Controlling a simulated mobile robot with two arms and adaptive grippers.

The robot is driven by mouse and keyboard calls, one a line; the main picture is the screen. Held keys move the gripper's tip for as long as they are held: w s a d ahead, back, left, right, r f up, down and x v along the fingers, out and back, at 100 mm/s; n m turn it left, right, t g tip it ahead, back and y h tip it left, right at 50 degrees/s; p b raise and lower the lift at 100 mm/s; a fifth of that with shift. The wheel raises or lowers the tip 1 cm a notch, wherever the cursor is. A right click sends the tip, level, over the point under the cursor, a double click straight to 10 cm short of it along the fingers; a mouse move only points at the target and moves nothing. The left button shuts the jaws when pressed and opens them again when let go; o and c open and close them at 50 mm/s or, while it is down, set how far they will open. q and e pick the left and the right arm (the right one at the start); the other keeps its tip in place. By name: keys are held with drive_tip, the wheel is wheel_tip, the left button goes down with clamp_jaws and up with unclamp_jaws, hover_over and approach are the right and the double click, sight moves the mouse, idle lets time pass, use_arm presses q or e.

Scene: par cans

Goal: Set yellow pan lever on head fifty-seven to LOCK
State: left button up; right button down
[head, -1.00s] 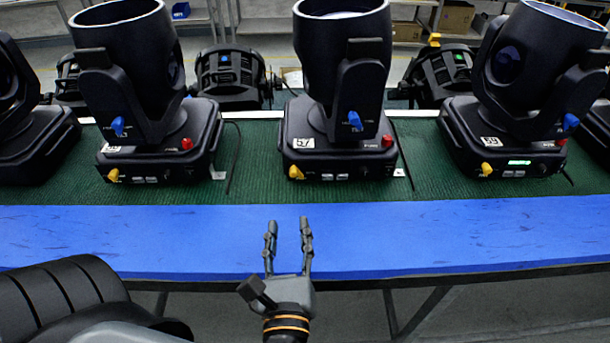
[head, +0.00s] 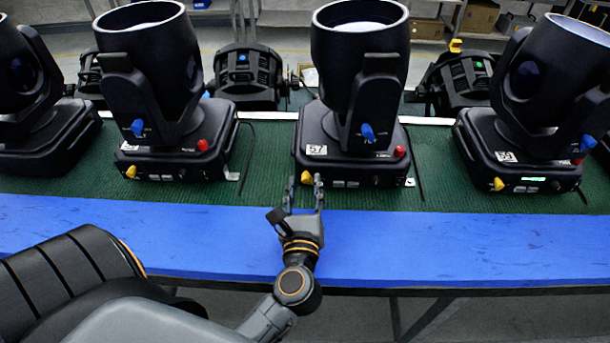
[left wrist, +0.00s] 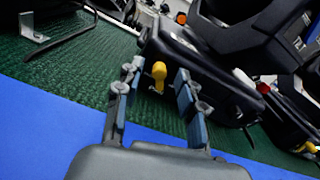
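Moving head fifty-seven (head: 353,90) stands upright in the middle of the table, with a white "57" label (head: 316,150) on its base. Its yellow pan lever (head: 307,178) is at the front left of the base, just ahead of my left gripper (head: 304,183). The left wrist view shows the yellow lever (left wrist: 159,73) between and beyond the two fingertips, with no contact that I can make out. My left gripper is open and empty. A blue lever (head: 367,132) and a red knob (head: 400,151) are also on this head. My right gripper is not in view.
Similar heads stand to the left (head: 150,90) and right (head: 540,110), with yellow levers too. The green mat (head: 262,170) lies under them. The blue front strip (head: 430,235) of the table is clear. Smaller lamps stand behind.

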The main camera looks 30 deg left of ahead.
use_arm(q)
drive_tip(key=shift+w+a, duration=0.35)
drive_tip(key=shift+w, duration=0.2)
clamp_jaws()
